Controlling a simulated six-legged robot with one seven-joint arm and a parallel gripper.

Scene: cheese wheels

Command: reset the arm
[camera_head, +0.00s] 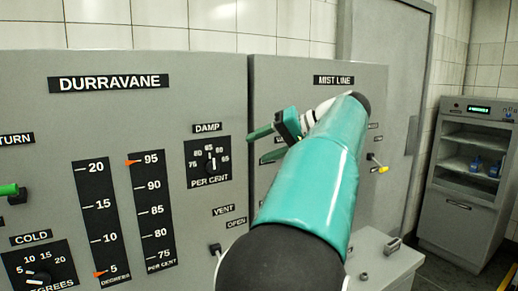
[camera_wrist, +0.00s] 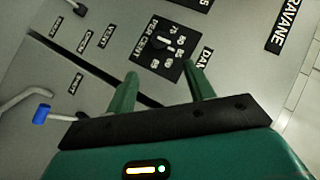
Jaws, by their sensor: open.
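My gripper (camera_head: 257,146) is at the end of my teal arm, in front of the grey control panels in the head view. Its two green fingers are apart with nothing between them. In the wrist view, my gripper (camera_wrist: 160,73) points at the panel face. The black DAMP dial (camera_wrist: 162,46) shows just beyond the fingertips there. In the head view, the DAMP dial (camera_head: 210,165) is left of the fingers. My arm hides much of the MIST LINE panel (camera_head: 310,100).
The DURRAVANE panel (camera_head: 110,120) fills the left, with a green-tipped lever (camera_head: 10,189) and a VENT lever (camera_head: 215,248). A yellow-tipped lever (camera_head: 381,169) sticks out right of my arm. A blue-tipped lever (camera_wrist: 42,113) shows in the wrist view. A shelved cabinet (camera_head: 455,215) stands far right.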

